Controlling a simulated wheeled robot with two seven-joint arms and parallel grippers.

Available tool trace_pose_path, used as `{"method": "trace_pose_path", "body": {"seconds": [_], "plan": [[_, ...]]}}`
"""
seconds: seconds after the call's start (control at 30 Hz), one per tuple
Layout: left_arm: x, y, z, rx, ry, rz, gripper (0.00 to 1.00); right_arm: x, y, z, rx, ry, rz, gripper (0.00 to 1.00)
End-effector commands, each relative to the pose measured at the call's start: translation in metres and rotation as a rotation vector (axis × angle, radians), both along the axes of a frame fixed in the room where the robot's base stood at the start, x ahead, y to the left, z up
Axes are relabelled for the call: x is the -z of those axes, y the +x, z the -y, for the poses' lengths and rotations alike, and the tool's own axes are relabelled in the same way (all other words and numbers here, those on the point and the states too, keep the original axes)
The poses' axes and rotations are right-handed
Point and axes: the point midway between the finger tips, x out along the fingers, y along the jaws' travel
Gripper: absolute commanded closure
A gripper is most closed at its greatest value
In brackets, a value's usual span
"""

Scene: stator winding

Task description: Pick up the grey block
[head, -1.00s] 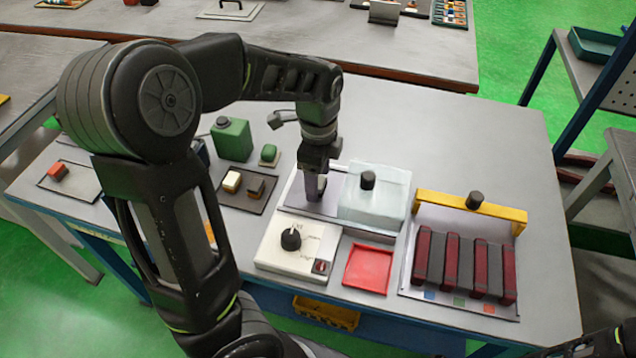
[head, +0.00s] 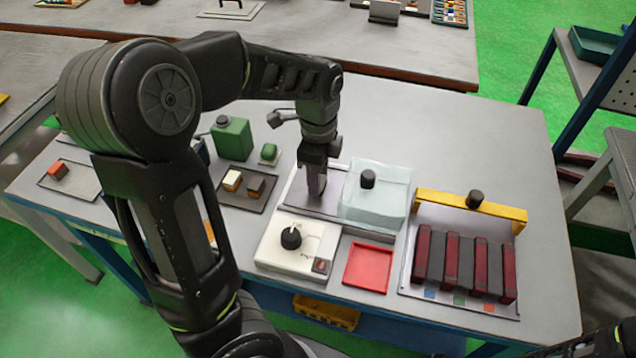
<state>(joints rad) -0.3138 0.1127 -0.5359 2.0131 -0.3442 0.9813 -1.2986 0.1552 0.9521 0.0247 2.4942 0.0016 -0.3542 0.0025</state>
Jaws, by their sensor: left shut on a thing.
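My left gripper (head: 318,166) points down over the left part of the pale fixture (head: 298,205), beside the clear cover. It is shut on the grey block (head: 316,184), a narrow upright piece with a purplish tint. The upper part of the block is hidden by the jaws. I cannot tell how far its lower end is from the fixture.
A clear cover (head: 375,198) with a black knob stands just right of the block. In front are a dial box (head: 300,243) and a red tray (head: 368,268). A rack (head: 462,295) of dark and red bars under a yellow handle is at right. A green canister (head: 232,138) stands at left.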

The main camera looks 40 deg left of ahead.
Motion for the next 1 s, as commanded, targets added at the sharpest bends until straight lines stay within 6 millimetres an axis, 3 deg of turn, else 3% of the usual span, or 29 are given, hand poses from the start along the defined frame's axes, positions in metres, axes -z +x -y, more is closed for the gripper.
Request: {"method": "trace_pose_path", "body": {"seconds": [0.3, 0.67, 0.87, 1.0], "plan": [[0.0, 0.0, 0.0, 0.0, 0.0, 0.0, 0.99, 0.0, 0.0, 0.0, 0.0, 0.0, 0.0, 0.64], [-0.004, 0.0, 0.0, 0.0, -0.001, 0.001, 1.0, 0.0, 0.0, 0.0, 0.0, 0.0, 0.0, 0.64], [-0.029, 0.001, 0.0, 0.0, -0.001, 0.006, 1.0, 0.002, 0.0, 0.0, 0.0, 0.0, 0.001, 0.64], [-0.057, 0.001, 0.0, 0.0, 0.0, 0.005, 1.0, 0.004, 0.0, 0.0, -0.001, 0.001, 0.001, 0.64]]}}
